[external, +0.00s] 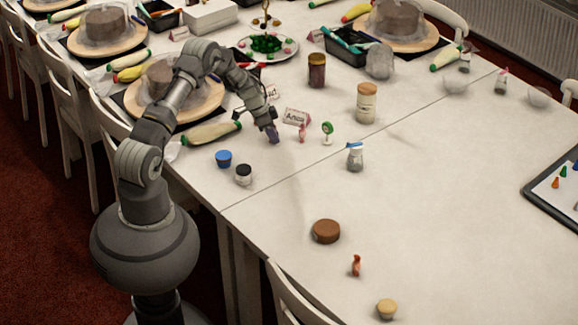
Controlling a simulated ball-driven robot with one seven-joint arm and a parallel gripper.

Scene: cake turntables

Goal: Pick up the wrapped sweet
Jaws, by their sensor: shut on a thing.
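Another small orange-red piece (356,265) lies far off near the front of the table.
A name card (296,117), a green-topped stand (327,132) and a piping bag (211,133) are close to the gripper. A blue-topped pot (223,158) and dark-lidded jar (243,174) stand nearer. A turntable (203,107) is behind my arm.

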